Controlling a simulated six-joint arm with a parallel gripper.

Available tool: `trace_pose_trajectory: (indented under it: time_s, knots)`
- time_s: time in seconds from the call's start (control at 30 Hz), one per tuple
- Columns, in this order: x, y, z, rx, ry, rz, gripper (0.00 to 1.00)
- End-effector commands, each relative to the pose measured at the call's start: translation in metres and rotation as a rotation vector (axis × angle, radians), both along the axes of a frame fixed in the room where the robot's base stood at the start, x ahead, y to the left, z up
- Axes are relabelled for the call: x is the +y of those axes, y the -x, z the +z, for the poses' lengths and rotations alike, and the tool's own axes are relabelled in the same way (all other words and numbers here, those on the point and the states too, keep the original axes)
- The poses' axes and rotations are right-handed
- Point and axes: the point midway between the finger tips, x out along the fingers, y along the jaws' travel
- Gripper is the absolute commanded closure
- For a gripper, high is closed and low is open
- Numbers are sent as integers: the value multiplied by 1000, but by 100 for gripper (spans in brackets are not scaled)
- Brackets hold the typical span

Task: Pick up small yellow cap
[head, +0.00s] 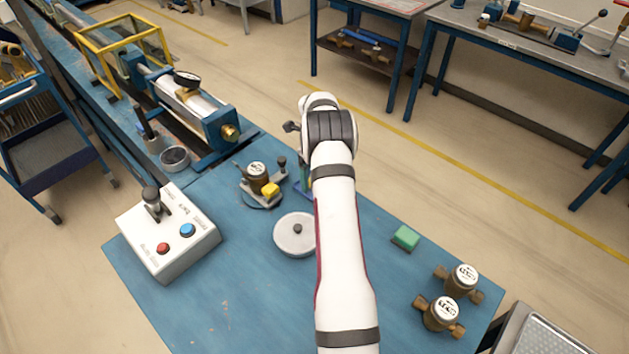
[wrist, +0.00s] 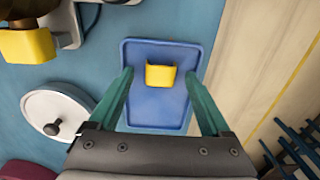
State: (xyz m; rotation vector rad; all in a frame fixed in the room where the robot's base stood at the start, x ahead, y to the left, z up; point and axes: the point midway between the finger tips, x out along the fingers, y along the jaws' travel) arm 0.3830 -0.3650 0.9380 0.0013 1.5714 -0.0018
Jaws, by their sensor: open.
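A small yellow cap (wrist: 161,75) lies in a shallow blue tray (wrist: 150,121) in the wrist view. My gripper (wrist: 158,76) is open, with one green finger on each side of the cap and a gap to each. How far the fingertips are above the tray is hard to tell. In the head view my arm hides this cap, and the gripper is mostly hidden too. A second yellow piece (head: 270,189) sits on a brass meter in a fixture; it also shows at the upper left of the wrist view (wrist: 28,46).
A round white lid with a dark knob (head: 296,241) lies left of my arm. A control box (head: 168,235) stands at the left. A green block (head: 405,237) and two brass meters (head: 440,314) are at the right. The tray is near the table edge.

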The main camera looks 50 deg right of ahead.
Motion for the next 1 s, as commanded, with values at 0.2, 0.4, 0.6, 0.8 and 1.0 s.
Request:
trace_pose_trajectory:
  time_s: [0.2, 0.4, 0.6, 0.8, 1.0]
  knots:
    - [0, 0, 0, -1, 1, 0, 23]
    - [0, 0, 0, -1, 1, 1, 59]
    - [0, 0, 0, -1, 0, 1, 95]
    - [0, 0, 0, -1, 0, 1, 100]
    - [0, -1, 9, -1, 1, 2, 100]
